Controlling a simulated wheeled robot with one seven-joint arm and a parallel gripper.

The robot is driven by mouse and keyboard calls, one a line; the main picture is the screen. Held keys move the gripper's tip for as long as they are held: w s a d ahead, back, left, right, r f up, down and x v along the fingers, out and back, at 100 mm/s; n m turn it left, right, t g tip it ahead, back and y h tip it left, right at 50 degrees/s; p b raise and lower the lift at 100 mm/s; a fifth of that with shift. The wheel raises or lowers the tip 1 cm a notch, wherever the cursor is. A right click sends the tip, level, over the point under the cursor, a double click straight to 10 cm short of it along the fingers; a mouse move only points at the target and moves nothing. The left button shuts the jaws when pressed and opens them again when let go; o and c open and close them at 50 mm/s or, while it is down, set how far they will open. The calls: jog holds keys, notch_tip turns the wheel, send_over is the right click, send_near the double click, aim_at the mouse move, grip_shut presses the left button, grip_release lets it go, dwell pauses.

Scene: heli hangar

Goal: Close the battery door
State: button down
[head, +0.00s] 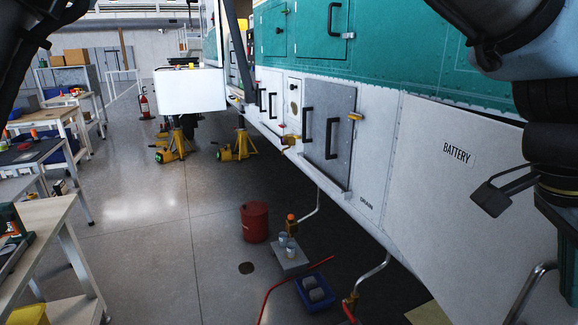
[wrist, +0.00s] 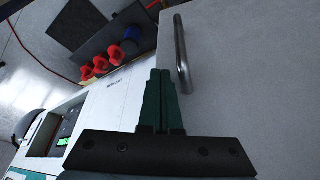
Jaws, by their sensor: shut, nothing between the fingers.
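The battery door (head: 440,200) is a broad pale panel marked "BATTERY" at the right of the head view. A dark gap along its top edge suggests it stands ajar; how far I cannot tell. A chrome bar handle (head: 530,290) is at its lower right, and a chrome handle (wrist: 182,55) on a pale panel shows in the wrist view. My gripper (wrist: 162,75) is shut and empty, its green fingertips close beside the handle and not around it. Contact with the panel cannot be told. In the head view the gripper (head: 566,250) is partly cut off at the right edge.
A grey door (head: 329,135) with black handles is farther along the white and teal fuselage. A red drum (head: 254,222), a blue bin (head: 315,292) and a red hose (head: 285,282) are on the floor below. Workbenches (head: 50,220) line the left; the aisle between is mostly clear.

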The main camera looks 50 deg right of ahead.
jog(key=s+d+n+h+p, duration=0.1)
jog(key=s+d+n+p, duration=0.1)
jog(key=s+d, duration=0.4)
jog(key=d+n, duration=0.1)
jog(key=d, duration=0.3)
jog(key=shift+s+r+t, duration=0.2)
jog(key=shift+s+t, duration=0.1)
jog(key=shift+s, duration=0.05)
jog(key=shift+w, duration=0.1)
